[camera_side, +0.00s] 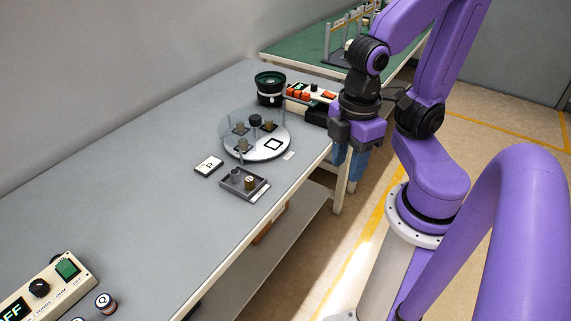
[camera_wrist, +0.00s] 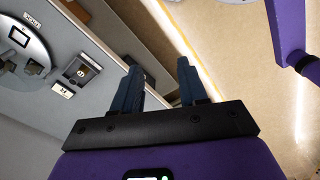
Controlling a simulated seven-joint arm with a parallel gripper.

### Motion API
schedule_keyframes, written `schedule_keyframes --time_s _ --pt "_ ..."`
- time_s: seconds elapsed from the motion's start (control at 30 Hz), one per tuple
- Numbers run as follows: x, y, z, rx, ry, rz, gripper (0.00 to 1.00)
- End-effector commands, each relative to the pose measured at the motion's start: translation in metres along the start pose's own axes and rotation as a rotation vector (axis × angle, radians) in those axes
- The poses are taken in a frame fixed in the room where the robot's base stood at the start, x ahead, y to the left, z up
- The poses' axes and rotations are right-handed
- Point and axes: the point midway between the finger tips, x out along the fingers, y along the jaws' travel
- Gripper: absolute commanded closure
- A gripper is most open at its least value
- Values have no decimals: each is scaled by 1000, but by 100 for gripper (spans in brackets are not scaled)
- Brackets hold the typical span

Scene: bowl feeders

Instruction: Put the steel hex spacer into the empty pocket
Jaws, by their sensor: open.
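A small dark tray (camera_side: 229,187) lies near the bench's front edge. In it stand a grey piece (camera_side: 236,174), which looks like the steel hex spacer, and a brass-brown piece (camera_side: 250,184). A round pale plate (camera_side: 240,156) behind the tray carries several brownish blocks and a black-outlined square (camera_side: 272,145) with nothing standing in it, which looks like the empty pocket. My gripper (camera_side: 348,164) is open and empty, pointing down beyond the bench's edge, right of the plate. In the wrist view, the open fingers (camera_wrist: 160,68) are apart from the tray (camera_wrist: 72,76).
A white card (camera_side: 208,165) lies left of the tray. Another control box (camera_side: 42,290) is at the near left. The bench between is mostly clear.

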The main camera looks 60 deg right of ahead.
Motion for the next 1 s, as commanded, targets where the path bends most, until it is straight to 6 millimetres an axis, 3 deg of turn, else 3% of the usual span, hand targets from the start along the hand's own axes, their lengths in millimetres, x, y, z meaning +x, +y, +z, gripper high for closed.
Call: schedule_keyframes --time_s 0.3,0.47,0.77,1.0 --pt "0 1 -2 3 0 0 57" --pt "-2 15 -20 10 -3 2 57" --pt "-1 82 -80 24 -13 6 57" --pt "6 149 -114 32 -19 7 57"
